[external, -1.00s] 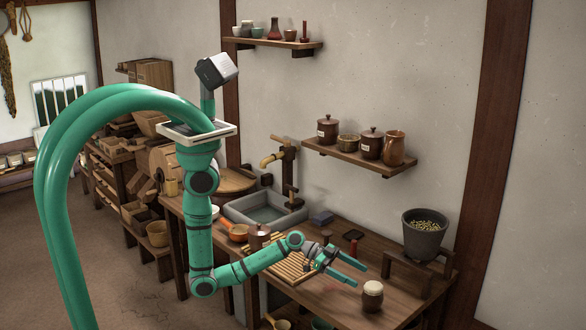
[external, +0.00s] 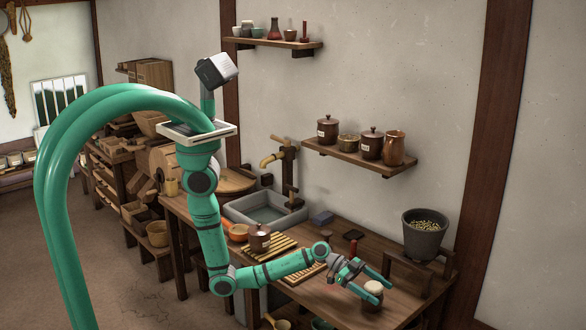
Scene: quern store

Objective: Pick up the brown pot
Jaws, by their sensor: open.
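A small brown pot with a cream top (external: 373,287) stands upright on the front right of the wooden worktop (external: 335,307). My gripper (external: 383,289) is open, with its fingers reaching to either side of this pot. The near finger hides part of its body, and I cannot tell whether either finger touches it. Another brown pot, lidded and with a pale label (external: 259,239), stands further left on the worktop by a slatted rack, clear of the gripper.
A grey planter (external: 424,235) stands on a wooden stand at the right. A stone sink (external: 264,209) is at the back left. Several brown jars stand on the wall shelf (external: 350,158).

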